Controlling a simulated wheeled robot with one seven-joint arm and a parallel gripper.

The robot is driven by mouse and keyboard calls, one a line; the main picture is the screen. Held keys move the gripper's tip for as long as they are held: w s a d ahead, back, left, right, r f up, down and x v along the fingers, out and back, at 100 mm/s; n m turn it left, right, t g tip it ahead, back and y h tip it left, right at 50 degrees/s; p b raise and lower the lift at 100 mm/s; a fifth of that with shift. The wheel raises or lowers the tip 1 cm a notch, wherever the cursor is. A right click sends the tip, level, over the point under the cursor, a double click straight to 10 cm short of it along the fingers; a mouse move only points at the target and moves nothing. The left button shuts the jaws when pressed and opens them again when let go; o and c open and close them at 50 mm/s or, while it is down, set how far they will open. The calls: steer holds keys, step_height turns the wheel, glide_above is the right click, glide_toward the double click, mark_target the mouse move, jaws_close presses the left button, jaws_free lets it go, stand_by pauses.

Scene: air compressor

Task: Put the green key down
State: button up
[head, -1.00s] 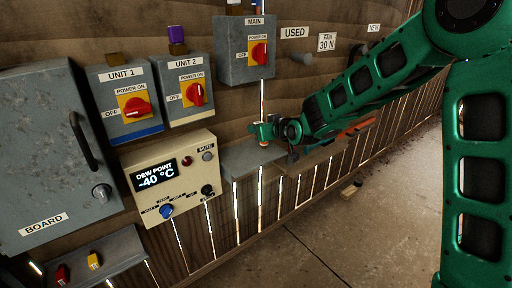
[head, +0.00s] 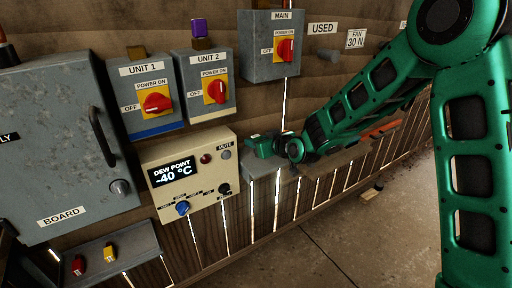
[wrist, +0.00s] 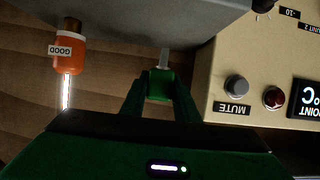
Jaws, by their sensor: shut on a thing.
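The green key (wrist: 160,84) is between the two fingers of my gripper (wrist: 160,100) in the wrist view, with its grey shaft pointing away from me. My gripper is shut on it. In the head view my gripper (head: 264,146) is at the grey wall shelf (head: 262,168), just right of the dew point panel. The shelf also shows across the top of the wrist view (wrist: 130,12). I cannot tell whether the key touches the shelf. In the head view I cannot make out the key apart from the green gripper.
An orange container labelled GOOD (wrist: 68,52) is left of the key in the wrist view. The dew point panel (head: 190,178) is close beside my gripper. A lower tray (head: 130,248) holds a red key (head: 78,265) and a yellow key (head: 109,252).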

step_height(320, 180, down, 2)
steer(key=o, duration=1.1)
steer(key=shift+c, duration=0.2)
steer(key=shift+r, duration=0.1)
steer(key=v, duration=1.2)
steer(key=shift+d, duration=0.2)
